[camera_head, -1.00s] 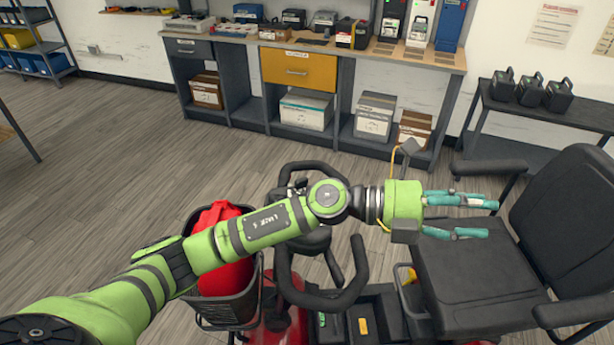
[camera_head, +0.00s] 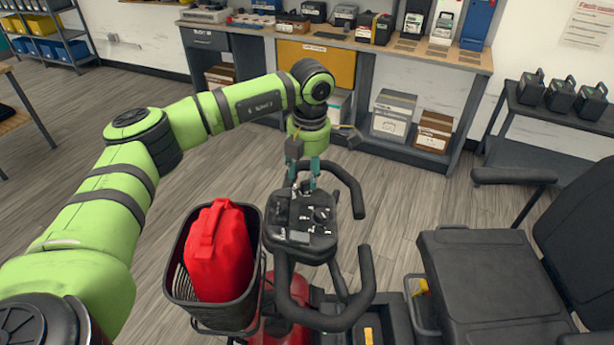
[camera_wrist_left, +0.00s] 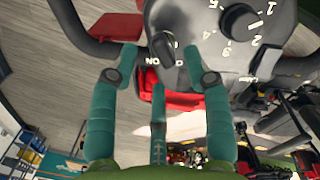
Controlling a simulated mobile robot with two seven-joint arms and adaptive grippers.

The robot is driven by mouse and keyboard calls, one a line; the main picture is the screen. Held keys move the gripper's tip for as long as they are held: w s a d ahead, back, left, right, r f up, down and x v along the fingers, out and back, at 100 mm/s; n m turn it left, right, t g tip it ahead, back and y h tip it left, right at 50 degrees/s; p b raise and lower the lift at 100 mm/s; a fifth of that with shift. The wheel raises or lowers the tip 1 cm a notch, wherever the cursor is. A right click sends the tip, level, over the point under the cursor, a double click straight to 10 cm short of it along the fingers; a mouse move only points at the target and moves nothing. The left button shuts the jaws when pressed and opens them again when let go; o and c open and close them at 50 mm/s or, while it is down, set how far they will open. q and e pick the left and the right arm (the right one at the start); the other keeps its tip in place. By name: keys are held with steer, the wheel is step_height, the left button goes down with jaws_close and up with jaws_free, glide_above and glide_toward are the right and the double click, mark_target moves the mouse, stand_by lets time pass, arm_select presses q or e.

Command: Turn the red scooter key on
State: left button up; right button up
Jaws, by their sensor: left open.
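The red scooter's dark control console (camera_head: 300,225) sits between the looped handlebars in the head view. My left gripper (camera_head: 303,176) points down over the console's far edge, with its teal fingers spread. In the left wrist view the dark key (camera_wrist_left: 163,47) stands on the console beside the letters "ON". The open fingertips of my left gripper (camera_wrist_left: 162,58) are on either side of the key, with nothing gripped. I cannot tell whether they touch it. In the head view the key is not clearly visible. My right gripper is not in view.
The black seat (camera_head: 490,290) is at the right. A workbench (camera_head: 380,50) with devices stands at the back. Handlebars (camera_head: 350,310) loop around the console.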

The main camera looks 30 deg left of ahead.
mark_target(309, 179)
arm_select(q)
steer(key=shift+a+f, duration=0.1)
steer(key=shift+f, duration=1.5)
jaws_close()
steer(key=shift+w+m, duration=0.1)
steer(key=shift+m, duration=0.2)
steer(key=shift+f+m+b, duration=0.1)
steer(key=shift+m+b, duration=0.3)
steer(key=shift+m, duration=0.6)
steer(key=m, duration=0.2)
steer(key=shift+w+m+g+h+b, duration=0.1)
steer(key=shift+m+g+h+b, duration=0.2)
steer(key=shift+b, duration=0.1)
steer(key=m, duration=0.3)
steer(key=shift+m+b, duration=0.3)
steer(key=shift+b, duration=0.05)
steer(key=shift+d+m+g, duration=0.2)
steer(key=shift+m+g, duration=0.2)
steer(key=shift+m, duration=1.1)
